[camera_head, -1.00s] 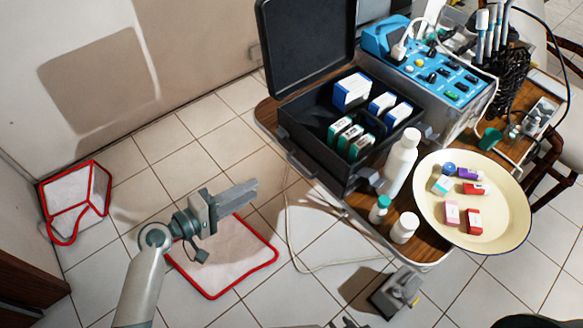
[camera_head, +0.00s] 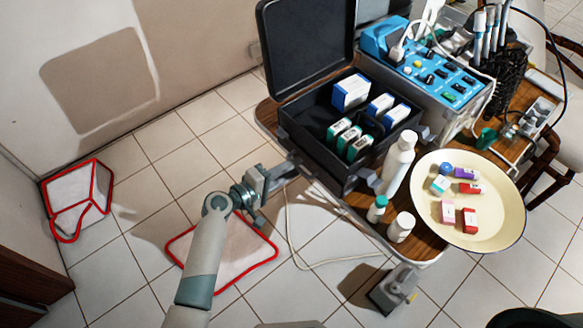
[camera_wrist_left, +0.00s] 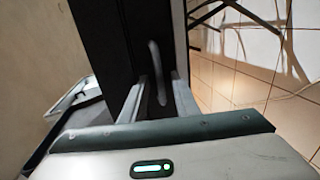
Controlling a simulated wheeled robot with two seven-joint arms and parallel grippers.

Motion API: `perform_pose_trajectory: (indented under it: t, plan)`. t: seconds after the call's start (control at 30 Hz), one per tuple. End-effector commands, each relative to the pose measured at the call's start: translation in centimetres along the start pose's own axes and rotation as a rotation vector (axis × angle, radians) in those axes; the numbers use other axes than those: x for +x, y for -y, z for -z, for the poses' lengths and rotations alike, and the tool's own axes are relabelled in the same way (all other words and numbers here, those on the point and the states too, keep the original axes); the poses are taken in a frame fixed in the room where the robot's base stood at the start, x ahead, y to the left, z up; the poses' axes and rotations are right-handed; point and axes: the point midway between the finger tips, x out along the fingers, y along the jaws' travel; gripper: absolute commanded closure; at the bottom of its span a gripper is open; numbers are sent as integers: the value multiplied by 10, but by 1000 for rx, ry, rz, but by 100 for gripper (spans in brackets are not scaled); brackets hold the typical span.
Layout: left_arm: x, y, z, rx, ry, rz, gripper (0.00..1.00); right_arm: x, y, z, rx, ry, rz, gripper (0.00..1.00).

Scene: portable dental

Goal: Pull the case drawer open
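The black case (camera_head: 318,160) stands on the wooden table with its lid (camera_head: 305,45) raised and several small boxes inside. My left gripper (camera_head: 288,170) is at the case's near left side, by its lower front edge. In the left wrist view, my left gripper (camera_wrist_left: 159,95) is open. A grey curved handle (camera_wrist_left: 156,65) on a dark face (camera_wrist_left: 115,45) shows between its two fingers, with gaps on both sides. I cannot tell how deep the fingers reach around the handle. The drawer's outline cannot be made out. My right gripper is not in view.
White bottles (camera_head: 398,163) stand right of the case, near a cream tray (camera_head: 425,215) with small boxes. A blue-topped unit (camera_head: 435,70) is behind. A pale cable (camera_head: 290,235) hangs below the table edge. The tiled floor to the left is open, with a red-edged mat (camera_head: 222,260).

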Motion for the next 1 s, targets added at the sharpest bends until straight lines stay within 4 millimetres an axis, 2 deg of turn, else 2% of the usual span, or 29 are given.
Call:
perform_pose_trajectory:
  t: [0.33,0.37,0.47,0.77,1.0]
  plan:
    - [3,0,0,1,0,0,72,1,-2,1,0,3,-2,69]
    - [3,0,0,1,0,0,77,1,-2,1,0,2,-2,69]
    - [2,0,0,1,0,0,100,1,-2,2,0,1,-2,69]
    - [0,1,0,1,0,1,100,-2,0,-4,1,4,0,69]
    - [-19,6,0,0,0,3,100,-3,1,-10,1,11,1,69]
